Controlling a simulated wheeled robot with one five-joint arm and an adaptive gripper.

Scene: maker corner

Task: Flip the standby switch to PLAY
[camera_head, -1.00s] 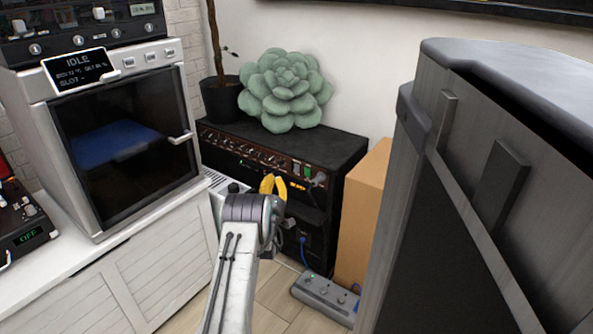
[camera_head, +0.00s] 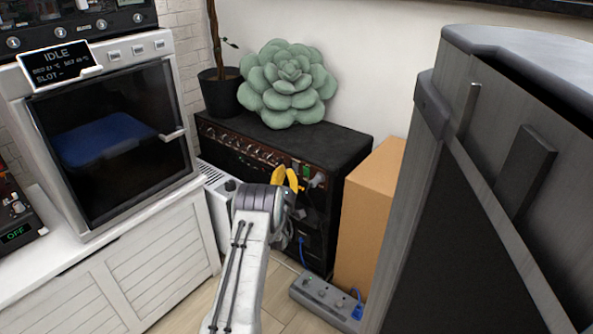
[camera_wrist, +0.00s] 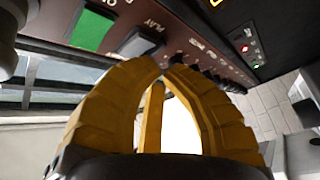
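The black amplifier (camera_head: 338,148) stands against the wall, with its brown control panel facing me. In the wrist view, a grey rocker switch (camera_wrist: 138,42) sits on that panel beside the printed word PLAY. A green rocker (camera_wrist: 91,29) is to its left. My gripper (camera_head: 284,177) is in front of the right part of the panel. In the wrist view its yellow fingertips (camera_wrist: 164,68) come together with nothing between them, just below the grey rocker and close to it. I cannot tell whether they touch it or which way the rocker is tilted.
A cardboard box (camera_head: 368,220) stands right of the amplifier, and a power strip (camera_head: 325,298) lies on the floor in front. A large grey cabinet (camera_head: 480,180) fills the right side. A white cabinet (camera_head: 150,260) with an oven-like machine (camera_head: 110,150) is at left.

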